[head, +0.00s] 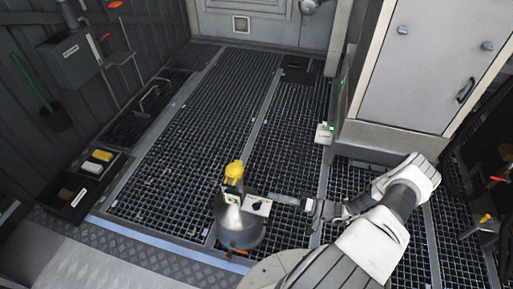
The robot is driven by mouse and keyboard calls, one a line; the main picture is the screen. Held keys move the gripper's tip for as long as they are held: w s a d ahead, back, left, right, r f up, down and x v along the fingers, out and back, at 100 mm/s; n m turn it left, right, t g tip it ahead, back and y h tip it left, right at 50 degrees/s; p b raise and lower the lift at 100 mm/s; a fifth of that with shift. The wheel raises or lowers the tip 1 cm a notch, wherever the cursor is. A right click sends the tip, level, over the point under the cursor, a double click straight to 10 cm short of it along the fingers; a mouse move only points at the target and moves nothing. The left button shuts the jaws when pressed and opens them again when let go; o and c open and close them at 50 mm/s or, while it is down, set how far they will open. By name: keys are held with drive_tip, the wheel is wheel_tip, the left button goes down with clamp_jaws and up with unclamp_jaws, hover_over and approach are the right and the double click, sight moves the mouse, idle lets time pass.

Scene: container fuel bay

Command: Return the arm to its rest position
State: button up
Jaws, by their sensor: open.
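My white and grey arm reaches in from the lower right, bends at the elbow and folds back to the left. My gripper (284,199) is at the end of it, low over the grated floor. It is open, and I see nothing held in it. Its fingers point left, towards a grey metal canister with a yellow cap (235,169). A small white labelled plate (257,205) shows between the canister and the fingertips. I cannot tell whether the fingers touch anything.
A black tray (110,180) with yellow and white blocks lies at the left. A grey cabinet (415,75) stands at the right, near the arm's elbow. A grey wall box (72,58) hangs at the upper left. The grated floor (205,130) in the middle is clear.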

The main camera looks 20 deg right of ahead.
drive_tip(key=s+a+r+n+g+h, duration=0.25)
drive_tip(key=r+g+h, duration=0.3)
drive_tip(key=r, duration=0.95)
drive_tip(key=s+a+r+n+g+h, duration=0.1)
drive_tip(key=a+r+n+g+h, duration=0.45)
drive_tip(key=r, duration=0.95)
drive_tip(key=s+a+r+m+t+h, duration=0.1)
drive_tip(key=s+r+m+t+h, duration=0.15)
drive_tip(key=s+r, duration=0.4)
drive_tip(key=s+a+r+m+t+h, duration=0.1)
drive_tip(key=s+r+m+t, duration=0.25)
drive_tip(key=r, duration=0.65)
wheel_tip(320, 180, up, 21)
drive_tip(key=p, duration=2)
drive_tip(key=shift+s+a, duration=0.2)
drive_tip(key=shift+s, duration=0.1)
drive_tip(key=shift+f, duration=0.1)
